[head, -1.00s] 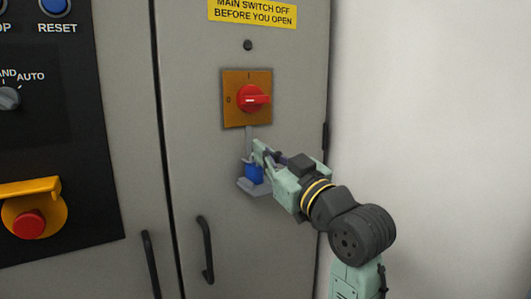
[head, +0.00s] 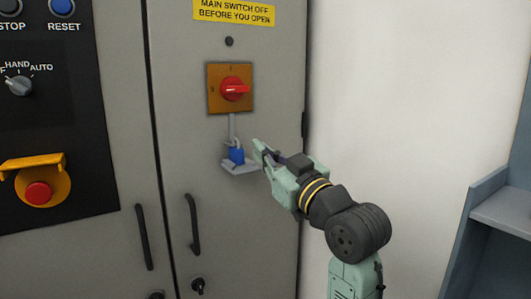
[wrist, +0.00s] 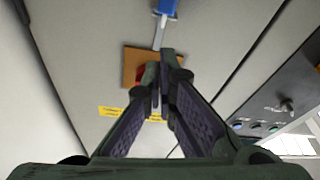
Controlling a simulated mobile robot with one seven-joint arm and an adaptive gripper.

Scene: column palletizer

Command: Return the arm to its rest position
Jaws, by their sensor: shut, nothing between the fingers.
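My gripper (head: 259,149) is shut and empty, held in front of the grey cabinet, just right of a blue padlock (head: 236,155). The padlock sits at a small grey ledge (head: 240,168) below the red rotary switch (head: 235,89) on its orange plate (head: 216,94). The red handle points to the right. In the wrist view my gripper (wrist: 160,75) points at the cabinet door, with part of the orange plate (wrist: 132,65) behind the fingers and the blue padlock (wrist: 167,7) at the top edge. The red handle is mostly hidden there by the fingers.
The cabinet door has black handles (head: 192,224) below. A black control panel (head: 75,130) with an emergency stop (head: 38,192) is at the left. A blue-grey shelf unit (head: 483,215) stands at the far right. The white wall between is clear.

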